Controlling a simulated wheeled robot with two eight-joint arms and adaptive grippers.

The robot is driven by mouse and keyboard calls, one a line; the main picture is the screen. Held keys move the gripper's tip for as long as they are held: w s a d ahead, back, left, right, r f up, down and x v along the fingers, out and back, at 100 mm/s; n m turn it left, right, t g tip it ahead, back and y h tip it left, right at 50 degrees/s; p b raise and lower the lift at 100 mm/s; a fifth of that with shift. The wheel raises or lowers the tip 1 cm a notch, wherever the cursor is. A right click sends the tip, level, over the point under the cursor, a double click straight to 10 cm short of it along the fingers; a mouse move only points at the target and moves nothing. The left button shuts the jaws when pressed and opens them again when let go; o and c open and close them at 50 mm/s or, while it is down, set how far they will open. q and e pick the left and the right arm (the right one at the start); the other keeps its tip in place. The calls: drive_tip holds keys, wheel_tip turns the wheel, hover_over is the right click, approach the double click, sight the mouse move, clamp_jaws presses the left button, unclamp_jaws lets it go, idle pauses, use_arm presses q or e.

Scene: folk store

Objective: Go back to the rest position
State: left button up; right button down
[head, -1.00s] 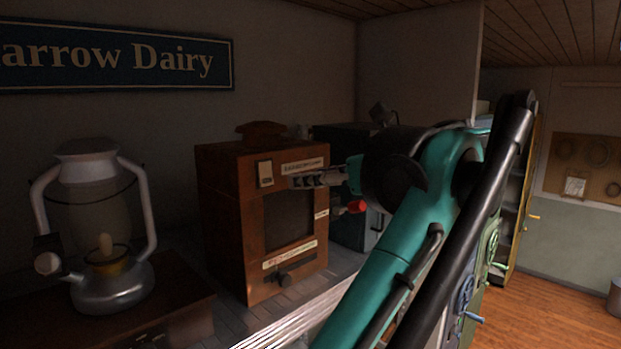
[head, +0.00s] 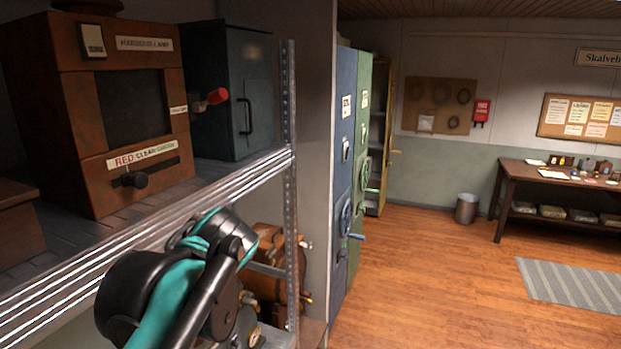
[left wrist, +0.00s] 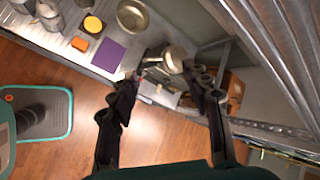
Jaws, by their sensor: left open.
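My left gripper (left wrist: 163,85) shows in the left wrist view with its two dark fingers spread wide apart and nothing seen held between them. A metal pan-like item (left wrist: 174,60) lies beyond the fingertips, apparently apart from them. My right gripper is in neither view.
The shelf holds a wooden cabinet (head: 155,110) with a black knob and a dark metal box (head: 240,110). A perforated upright (head: 291,190) stands close beside my arm. Blue and green lockers (head: 347,170) are beyond. The wooden floor (head: 440,270) is open to the right.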

use_arm(q)
drive_tip(key=s+d+f+n+h+b, duration=0.2)
drive_tip(key=f+b, duration=0.4)
drive_tip(key=f, duration=0.9)
drive_tip(key=s+d+f+n+t+h+b, duration=0.1)
drive_tip(key=s+f+n+b, duration=0.3)
drive_tip(key=f, duration=1.2)
drive_tip(key=s+d+f+n+t+h+b, duration=0.1)
drive_tip(key=f+n+b, duration=0.6)
drive_tip(key=f, duration=0.9)
drive_tip(key=s+d+h+b, duration=0.1)
drive_tip(key=s+h+b, duration=0.1)
drive_tip(key=shift+s+d+h, duration=0.35)
drive_tip(key=shift+h, duration=0.05)
